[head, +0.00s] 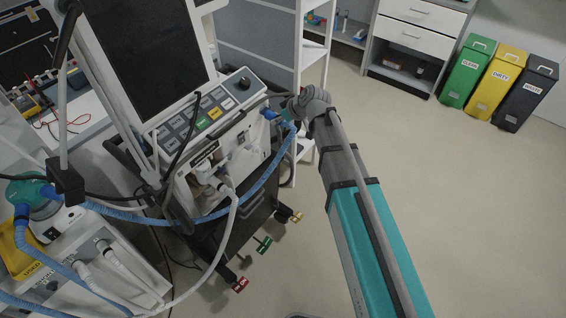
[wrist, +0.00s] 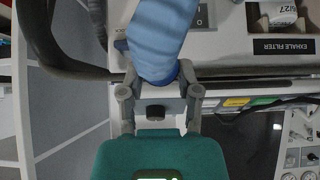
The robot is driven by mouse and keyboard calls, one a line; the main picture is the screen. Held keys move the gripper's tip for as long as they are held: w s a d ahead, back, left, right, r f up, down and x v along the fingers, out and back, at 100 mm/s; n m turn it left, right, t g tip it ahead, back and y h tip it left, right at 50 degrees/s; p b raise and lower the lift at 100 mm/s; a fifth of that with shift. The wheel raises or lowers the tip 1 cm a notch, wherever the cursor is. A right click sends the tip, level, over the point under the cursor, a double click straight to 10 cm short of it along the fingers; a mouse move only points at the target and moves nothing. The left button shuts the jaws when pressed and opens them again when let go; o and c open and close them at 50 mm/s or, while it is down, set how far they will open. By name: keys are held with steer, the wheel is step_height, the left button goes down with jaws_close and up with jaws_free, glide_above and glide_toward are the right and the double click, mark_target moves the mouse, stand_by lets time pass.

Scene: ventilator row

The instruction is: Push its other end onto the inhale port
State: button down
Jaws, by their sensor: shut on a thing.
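The ventilator (head: 178,118) stands at left centre with its big screen tilted. A ribbed blue hose (head: 190,219) runs from the teal-topped unit (head: 36,190) at far left, in front of the ventilator, up to its right side. My gripper (head: 287,117) is at that right side. In the wrist view my gripper (wrist: 159,92) is shut on the dark blue cuff of the blue hose (wrist: 160,38). The hose hides what lies behind it. A small blue part (wrist: 121,45) shows just left of the hose. I cannot make out the inhale port or whether the cuff touches it.
A white hose (head: 230,222) hangs from the ventilator's front. The exhale filter label (wrist: 283,46) is right of the hose in the wrist view. A white shelf rack (head: 300,60) stands close behind my gripper. The floor at right is clear, with bins (head: 497,80) beyond.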

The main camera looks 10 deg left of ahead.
steer(key=shift+s+a+f, duration=0.1)
steer(key=shift+a, duration=0.15)
steer(key=shift+f+b, duration=0.5)
steer(key=shift+b, duration=0.1)
step_height(320, 180, down, 21)
steer(key=d+m+g+y+b, duration=0.1)
steer(key=d+g+b, duration=0.1)
steer(key=b, duration=1.9)
steer(key=shift+s+d+r, duration=0.15)
steer(key=shift+s+d, duration=0.3)
steer(key=shift+w+a, duration=0.1)
steer(key=shift+a, duration=0.15)
steer(key=shift+w+a, duration=0.35)
steer(key=shift+a, duration=0.5)
steer(key=shift+w+a, duration=0.35)
steer(key=shift+a, duration=0.45)
steer(key=shift+w+a, duration=0.35)
steer(key=shift+a, duration=0.5)
steer(key=shift+w+a, duration=0.3)
steer(key=shift+a, duration=0.35)
steer(key=shift+w+a, duration=0.3)
steer(key=shift+a, duration=0.35)
steer(key=shift+c, duration=1.2)
jaws_free()
